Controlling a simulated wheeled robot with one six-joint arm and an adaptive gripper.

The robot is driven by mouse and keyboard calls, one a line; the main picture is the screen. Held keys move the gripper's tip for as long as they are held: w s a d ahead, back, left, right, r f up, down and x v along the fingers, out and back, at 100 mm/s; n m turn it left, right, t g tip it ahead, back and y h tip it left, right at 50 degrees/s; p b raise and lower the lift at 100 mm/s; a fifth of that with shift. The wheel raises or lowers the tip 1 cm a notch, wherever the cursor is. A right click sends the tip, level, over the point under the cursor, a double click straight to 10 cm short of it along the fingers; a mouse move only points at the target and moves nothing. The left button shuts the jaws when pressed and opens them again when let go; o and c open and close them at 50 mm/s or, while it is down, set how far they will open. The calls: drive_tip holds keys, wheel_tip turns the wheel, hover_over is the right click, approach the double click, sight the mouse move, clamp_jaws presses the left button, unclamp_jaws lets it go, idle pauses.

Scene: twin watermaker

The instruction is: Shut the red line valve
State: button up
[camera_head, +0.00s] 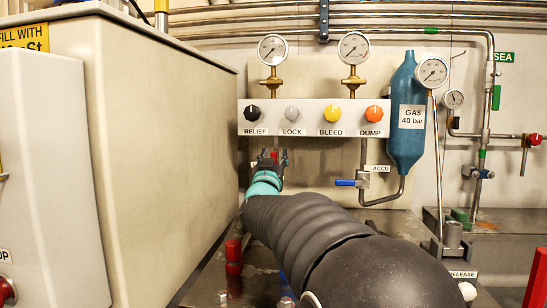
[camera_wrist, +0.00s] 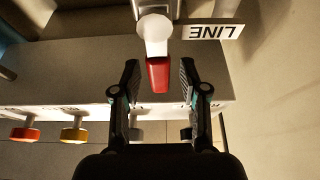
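The red line valve handle (camera_wrist: 158,75) hangs from a pale fitting beside an upside-down LINE label (camera_wrist: 213,32) in the wrist view. My gripper (camera_wrist: 159,76) is open, with one dark finger on each side of the red handle. Gaps show between the handle and both fingers, so they look apart from it. In the head view my gripper (camera_head: 270,157) is below the knob panel, and a bit of red shows between its fingers. The rest of the valve is hidden there by my gripper and arm.
The white panel (camera_head: 315,106) with RELIEF, LOCK, BLEED and DUMP knobs is just above my gripper. A large beige cabinet (camera_head: 165,150) stands close on the left. The blue-handled ACCU valve (camera_head: 347,183) and blue gas bottle (camera_head: 407,150) are on the right.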

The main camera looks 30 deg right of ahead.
clamp_jaws()
drive_tip(key=s+d+f+m+g+h+b, duration=0.1)
drive_tip(key=s+d+f+m+g, duration=0.1)
drive_tip(key=m, duration=0.9)
drive_tip(key=s+d+f+m+g+h+b, duration=0.1)
drive_tip(key=d+f+m+g+b, duration=0.1)
drive_tip(key=m+g, duration=0.4)
drive_tip(key=shift+s+d+f+m+g+h, duration=0.35)
drive_tip(key=shift+d+f+m, duration=0.65)
drive_tip(key=shift+m, duration=1.6)
drive_tip(key=shift+a+f, duration=0.25)
drive_tip(key=shift+f, duration=0.05)
